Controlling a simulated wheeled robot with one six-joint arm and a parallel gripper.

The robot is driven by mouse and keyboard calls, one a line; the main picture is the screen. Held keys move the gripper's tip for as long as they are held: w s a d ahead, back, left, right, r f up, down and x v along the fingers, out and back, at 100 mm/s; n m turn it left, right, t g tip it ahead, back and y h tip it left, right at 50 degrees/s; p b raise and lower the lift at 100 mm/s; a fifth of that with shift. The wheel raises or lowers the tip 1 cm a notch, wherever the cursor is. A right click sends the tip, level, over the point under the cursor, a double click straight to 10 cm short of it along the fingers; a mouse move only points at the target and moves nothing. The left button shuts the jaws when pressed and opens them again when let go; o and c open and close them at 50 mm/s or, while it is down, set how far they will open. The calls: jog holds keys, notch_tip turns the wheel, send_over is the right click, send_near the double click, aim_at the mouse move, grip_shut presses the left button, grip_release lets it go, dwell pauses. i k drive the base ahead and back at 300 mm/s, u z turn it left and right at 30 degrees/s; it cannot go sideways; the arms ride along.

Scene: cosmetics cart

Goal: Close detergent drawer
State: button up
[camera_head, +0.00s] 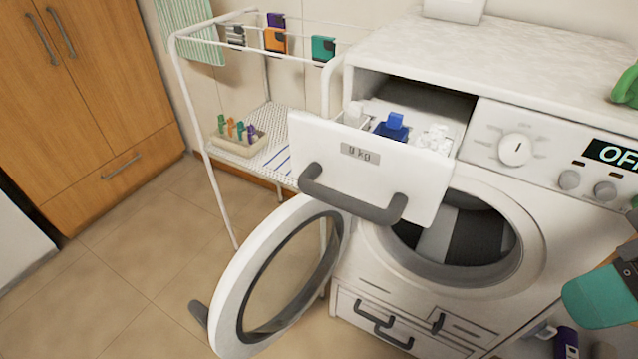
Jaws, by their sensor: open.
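The detergent drawer (372,168) is pulled out at the upper left of the white washing machine (545,230). Its white front bears a "9 kg" label and a dark grey bar handle (352,197). Its open top shows a blue insert and white lumps inside. The rest of my gripper is cut off by the frame.
The round washer door (232,300) hangs open to the left, below the drawer. A white rack (205,150) with a tray of clips stands behind. The control panel (560,155) is right of the drawer. A purple item (566,343) shows at the bottom right. Floor is clear at left.

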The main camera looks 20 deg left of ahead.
aim_at(376, 179)
jog(key=u, duration=2.25)
jog(key=k, duration=0.7)
jog(key=z, duration=1)
jog(key=i, duration=0.95)
